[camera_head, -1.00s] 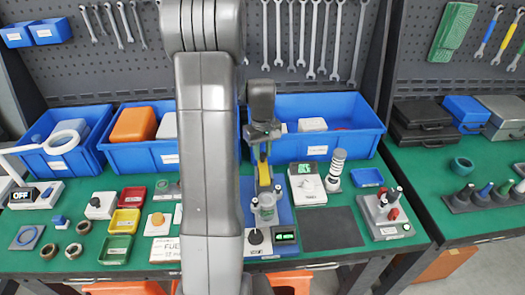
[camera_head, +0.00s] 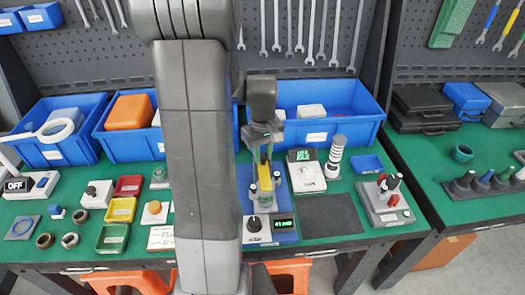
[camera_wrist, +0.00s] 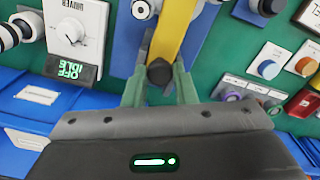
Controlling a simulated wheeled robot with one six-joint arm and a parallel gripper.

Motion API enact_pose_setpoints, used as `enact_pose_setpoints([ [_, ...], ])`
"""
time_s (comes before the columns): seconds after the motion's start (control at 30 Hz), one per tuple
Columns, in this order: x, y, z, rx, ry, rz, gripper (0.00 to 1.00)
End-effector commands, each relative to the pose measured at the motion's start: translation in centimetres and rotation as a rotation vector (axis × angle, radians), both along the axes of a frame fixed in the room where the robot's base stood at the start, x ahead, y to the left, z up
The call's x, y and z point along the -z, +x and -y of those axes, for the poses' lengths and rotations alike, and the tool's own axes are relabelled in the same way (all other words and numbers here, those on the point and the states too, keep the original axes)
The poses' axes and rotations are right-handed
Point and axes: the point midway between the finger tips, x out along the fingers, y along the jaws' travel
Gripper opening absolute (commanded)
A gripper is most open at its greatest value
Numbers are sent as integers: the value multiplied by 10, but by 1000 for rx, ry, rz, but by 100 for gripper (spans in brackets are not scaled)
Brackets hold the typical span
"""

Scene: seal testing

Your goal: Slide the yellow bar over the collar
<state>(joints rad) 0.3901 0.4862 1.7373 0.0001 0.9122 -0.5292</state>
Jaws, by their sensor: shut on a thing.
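The yellow bar (camera_head: 265,178) lies on the blue test fixture (camera_head: 286,205), running from my gripper toward the front edge of the table. My gripper (camera_head: 264,143) points down at the bar's far end. In the wrist view its two fingers (camera_wrist: 160,85) are shut on a dark round knob (camera_wrist: 160,72) at the end of the yellow bar (camera_wrist: 171,40). The bar's near end reaches a small upright piece in the middle of the fixture, between two light-topped posts. The collar cannot be made out clearly; the bar seems to cover that spot.
The fixture has a black knob (camera_head: 254,223) and a lit green display (camera_head: 282,224) at its front. A white dial box (camera_head: 306,172) and a striped cylinder (camera_head: 335,157) stand to its right. Blue bins (camera_head: 352,128) line the back. A dark mat (camera_head: 333,216) lies bare.

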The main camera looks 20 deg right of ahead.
Motion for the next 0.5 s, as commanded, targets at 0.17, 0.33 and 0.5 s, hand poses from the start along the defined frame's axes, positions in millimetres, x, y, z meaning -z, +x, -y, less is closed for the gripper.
enact_pose_setpoints([
  [0.17, 1, -3, -1, 0, 4, -11, 42],
  [0.33, 1, -2, -1, 0, 3, -8, 47],
  [0.5, -1, -2, 0, 0, 2, -6, 47],
])
